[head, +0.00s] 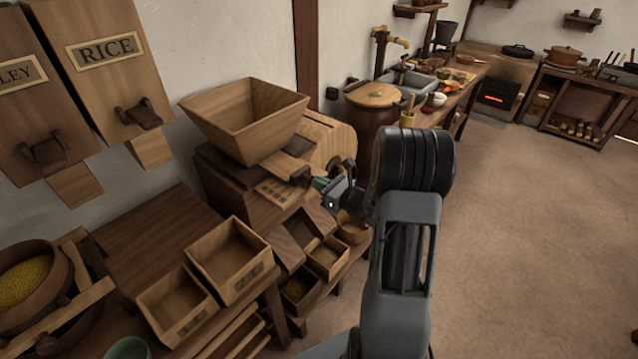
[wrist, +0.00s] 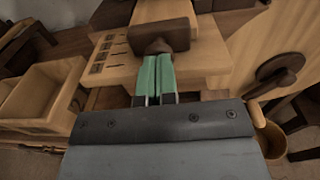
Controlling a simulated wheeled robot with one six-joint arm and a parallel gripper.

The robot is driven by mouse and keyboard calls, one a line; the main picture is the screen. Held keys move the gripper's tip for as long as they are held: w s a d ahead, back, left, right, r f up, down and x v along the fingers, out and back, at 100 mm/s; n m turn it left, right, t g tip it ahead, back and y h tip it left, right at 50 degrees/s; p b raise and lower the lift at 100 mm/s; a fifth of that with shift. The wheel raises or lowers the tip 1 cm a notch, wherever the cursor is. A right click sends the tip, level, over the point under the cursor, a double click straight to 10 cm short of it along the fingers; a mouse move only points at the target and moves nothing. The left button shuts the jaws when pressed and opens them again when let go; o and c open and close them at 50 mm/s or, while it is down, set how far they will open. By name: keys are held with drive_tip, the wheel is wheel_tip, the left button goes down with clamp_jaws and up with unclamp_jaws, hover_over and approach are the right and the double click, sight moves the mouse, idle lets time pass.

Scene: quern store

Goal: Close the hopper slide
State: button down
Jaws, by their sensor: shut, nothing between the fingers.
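The wooden hopper (head: 245,115) sits on a dark-topped wooden mill box at the wall. Its slide (head: 280,163), a pale board, sticks out from under the hopper on the right and ends in a dark handle (head: 299,177). In the wrist view the slide (wrist: 160,9) runs away behind the dark handle block (wrist: 160,38), above a wider pale board with dark marks (wrist: 118,62). My gripper (head: 318,184) is at the handle's outer end. Its green fingers (wrist: 157,60) are together and empty, their tips at the handle's knob; I cannot tell if they press on it.
A dark crank (wrist: 272,78) is right of my gripper in the wrist view. Open wooden boxes (head: 263,262) stand below the hopper. A RICE bin (head: 107,75) hangs at left. A lidded barrel (head: 374,96) stands behind. Open floor (head: 530,230) lies to the right.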

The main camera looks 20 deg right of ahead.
sight(311, 176)
drive_tip(key=shift+w, duration=0.1)
idle(0.3)
drive_tip(key=b+x, duration=0.1)
drive_tip(key=x, duration=0.1)
drive_tip(key=shift+w+a, duration=0.15)
drive_tip(key=shift+w, duration=0.1)
drive_tip(key=shift+w+r, duration=0.1)
drive_tip(key=shift+r, duration=0.1)
